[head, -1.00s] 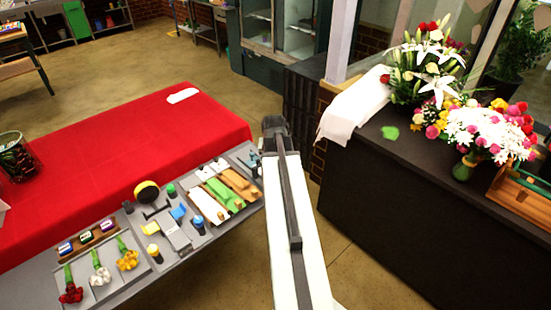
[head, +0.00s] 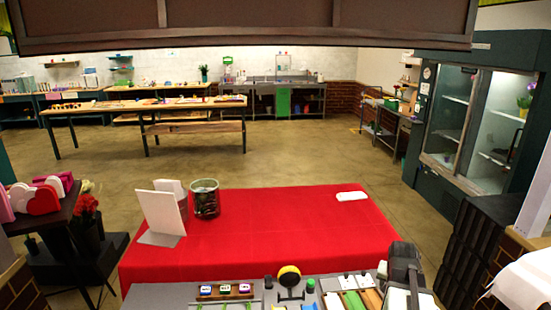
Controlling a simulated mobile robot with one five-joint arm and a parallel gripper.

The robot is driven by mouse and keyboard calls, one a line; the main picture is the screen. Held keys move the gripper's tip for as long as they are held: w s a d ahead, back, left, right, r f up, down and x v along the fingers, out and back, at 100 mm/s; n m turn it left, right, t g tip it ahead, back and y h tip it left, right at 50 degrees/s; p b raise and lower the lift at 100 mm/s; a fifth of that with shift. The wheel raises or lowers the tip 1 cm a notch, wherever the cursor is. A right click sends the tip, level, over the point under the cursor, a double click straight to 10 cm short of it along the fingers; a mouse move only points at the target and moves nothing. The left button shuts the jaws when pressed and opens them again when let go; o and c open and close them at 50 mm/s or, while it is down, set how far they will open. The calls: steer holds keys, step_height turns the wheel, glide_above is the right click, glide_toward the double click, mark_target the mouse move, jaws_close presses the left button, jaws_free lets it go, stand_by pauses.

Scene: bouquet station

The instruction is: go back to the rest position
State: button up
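My arm shows at the bottom right of the head view, with a white link and a dark end (head: 404,264) near the right front corner of the red-covered table. The fingers cannot be made out there, so I cannot tell whether my gripper is open or shut, or whether it holds anything.
A glass-doored cabinet (head: 470,125) stands right. Open floor lies beyond the table.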

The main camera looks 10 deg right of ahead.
steer(key=a+n+y, duration=0.1)
steer(key=a+n, duration=0.1)
steer(key=a, duration=0.8)
steer(key=a+f+n+g, duration=0.1)
steer(key=a+n, duration=0.1)
steer(key=a, duration=0.9)
steer(key=a+n+y, duration=0.1)
steer(key=a+n, duration=0.1)
steer(key=a, duration=0.9)
steer(key=shift+w+a+f+n+g+y, duration=0.25)
steer(key=shift+w+f+n+g+y, duration=0.05)
steer(key=shift+w+f+n+g, duration=0.1)
steer(key=shift+n+g, duration=0.5)
steer(key=shift+g, duration=0.3)
steer(key=s, duration=0.4)
steer(key=shift+a+f, duration=0.1)
steer(key=shift+a, duration=0.25)
